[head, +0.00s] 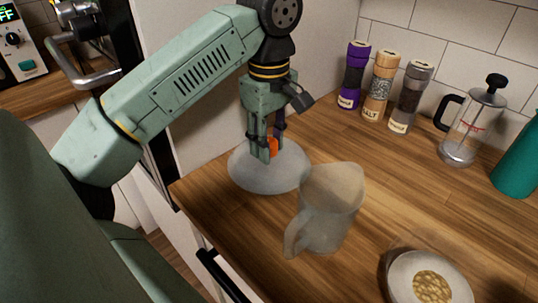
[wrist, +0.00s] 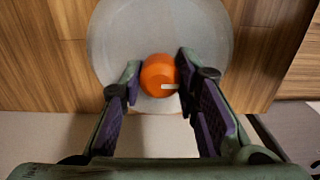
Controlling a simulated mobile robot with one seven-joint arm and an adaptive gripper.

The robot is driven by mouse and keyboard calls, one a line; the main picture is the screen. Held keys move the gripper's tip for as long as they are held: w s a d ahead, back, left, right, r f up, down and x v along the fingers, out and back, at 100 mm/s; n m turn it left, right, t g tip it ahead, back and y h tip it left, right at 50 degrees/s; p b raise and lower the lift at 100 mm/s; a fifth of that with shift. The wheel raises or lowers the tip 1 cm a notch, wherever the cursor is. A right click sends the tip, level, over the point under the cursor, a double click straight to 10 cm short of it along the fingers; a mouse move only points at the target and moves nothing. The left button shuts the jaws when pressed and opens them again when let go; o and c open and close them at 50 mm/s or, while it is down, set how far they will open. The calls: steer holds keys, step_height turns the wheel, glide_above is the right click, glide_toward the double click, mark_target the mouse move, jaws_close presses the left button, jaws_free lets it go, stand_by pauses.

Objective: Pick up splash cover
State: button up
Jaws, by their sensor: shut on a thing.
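The splash cover (head: 243,170) is a translucent grey dome with an orange knob (head: 272,147) on top. It is on the wooden counter near its left edge. My gripper (head: 268,150) points down over it, with its fingers shut on the orange knob. In the wrist view the round cover (wrist: 115,35) fills the upper middle. The knob (wrist: 157,75) sits between the fingertips of my gripper (wrist: 160,78). I cannot tell whether the cover's rim touches the counter.
A translucent pitcher (head: 328,215) stands close to the cover's right. A pale dish (head: 405,275) with food is at the front right. Grinders (head: 380,85), a French press (head: 466,130) and a teal bottle (head: 520,160) stand along the wall. The counter's middle is clear.

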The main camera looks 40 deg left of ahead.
jaws_close()
steer(key=shift+r, duration=0.1)
stand_by(0.4)
